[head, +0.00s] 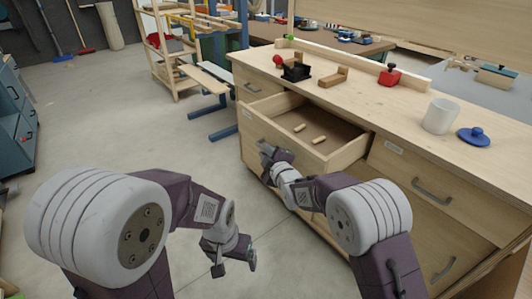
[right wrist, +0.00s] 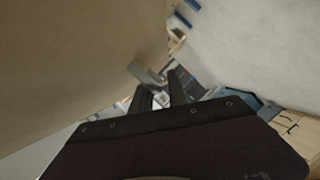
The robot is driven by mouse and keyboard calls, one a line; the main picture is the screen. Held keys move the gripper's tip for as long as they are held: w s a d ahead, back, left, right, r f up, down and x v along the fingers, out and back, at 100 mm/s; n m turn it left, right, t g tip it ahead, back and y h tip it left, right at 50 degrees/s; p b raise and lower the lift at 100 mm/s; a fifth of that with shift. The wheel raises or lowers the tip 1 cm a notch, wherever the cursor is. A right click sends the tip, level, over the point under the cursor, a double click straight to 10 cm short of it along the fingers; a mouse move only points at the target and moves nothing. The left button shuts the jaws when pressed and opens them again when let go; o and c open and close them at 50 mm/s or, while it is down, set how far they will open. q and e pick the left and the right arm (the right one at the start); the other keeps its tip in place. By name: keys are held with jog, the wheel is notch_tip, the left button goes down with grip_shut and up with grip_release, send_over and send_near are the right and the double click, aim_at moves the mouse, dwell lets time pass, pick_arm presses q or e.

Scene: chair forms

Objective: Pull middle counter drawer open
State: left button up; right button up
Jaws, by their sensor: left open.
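The middle counter drawer (head: 350,152) stands well out of the counter in the head view, with two small wooden pegs (head: 309,133) inside. My right gripper (head: 266,150) is at the drawer's front, at its grey handle (right wrist: 147,74). In the right wrist view, the fingers (right wrist: 160,90) are a small gap apart with the handle at their tips; they look shut on it, though the contact is partly hidden. My left gripper (head: 234,264) is open and empty, low over the floor, apart from the counter.
Closed drawers flank the open one. The floor to the left (head: 110,120) is clear.

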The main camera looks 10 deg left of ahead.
jog(key=p+v, duration=0.2)
jog(key=v, duration=0.7)
dwell(0.5)
